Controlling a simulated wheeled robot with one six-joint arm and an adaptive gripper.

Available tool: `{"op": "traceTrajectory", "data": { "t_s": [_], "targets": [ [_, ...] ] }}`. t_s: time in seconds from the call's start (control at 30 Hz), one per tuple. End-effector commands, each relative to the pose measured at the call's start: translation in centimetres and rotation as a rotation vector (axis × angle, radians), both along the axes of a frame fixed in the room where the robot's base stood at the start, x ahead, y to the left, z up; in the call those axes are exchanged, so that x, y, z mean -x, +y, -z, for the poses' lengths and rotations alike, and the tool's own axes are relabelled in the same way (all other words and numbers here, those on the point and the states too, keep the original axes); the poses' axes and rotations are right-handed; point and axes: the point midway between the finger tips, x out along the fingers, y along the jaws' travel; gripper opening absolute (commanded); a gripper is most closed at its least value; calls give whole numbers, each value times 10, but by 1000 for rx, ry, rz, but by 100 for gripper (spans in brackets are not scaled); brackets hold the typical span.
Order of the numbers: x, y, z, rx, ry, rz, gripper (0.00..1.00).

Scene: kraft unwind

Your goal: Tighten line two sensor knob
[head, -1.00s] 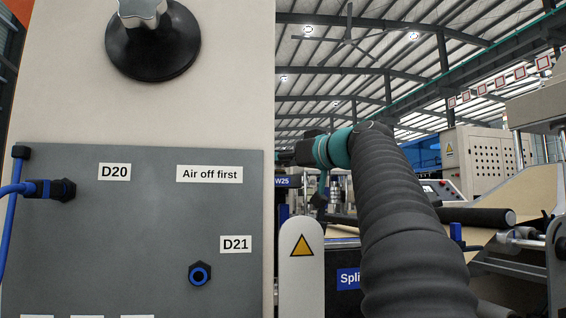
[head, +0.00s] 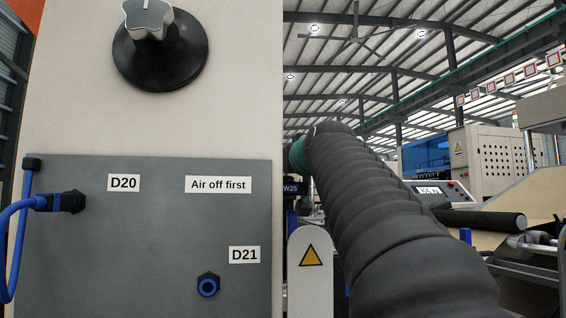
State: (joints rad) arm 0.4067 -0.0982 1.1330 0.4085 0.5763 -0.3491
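A silver lobed knob (head: 148,17) on a round black base (head: 160,52) is at the top of the beige upright panel, cut by the upper frame edge. No label naming a line or sensor shows beside it, so I cannot tell if it is the line two sensor knob. My arm, in a ribbed black sleeve, reaches up and away to the right of the panel, ending in a teal joint by the panel's right edge. My gripper is hidden beyond it.
A grey plate (head: 120,262) below the knob carries labels D20, D21 and "Air off first". A white post (head: 310,275) with a warning triangle stands right of the panel.

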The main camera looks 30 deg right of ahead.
Motion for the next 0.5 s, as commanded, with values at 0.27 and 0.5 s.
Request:
{"op": "traceTrajectory", "data": {
  "t_s": [0.27,0.5],
  "targets": [
    [2,1,-4,2,-9,27,16],
    [2,1,-5,2,-10,30,16]
  ]
}}
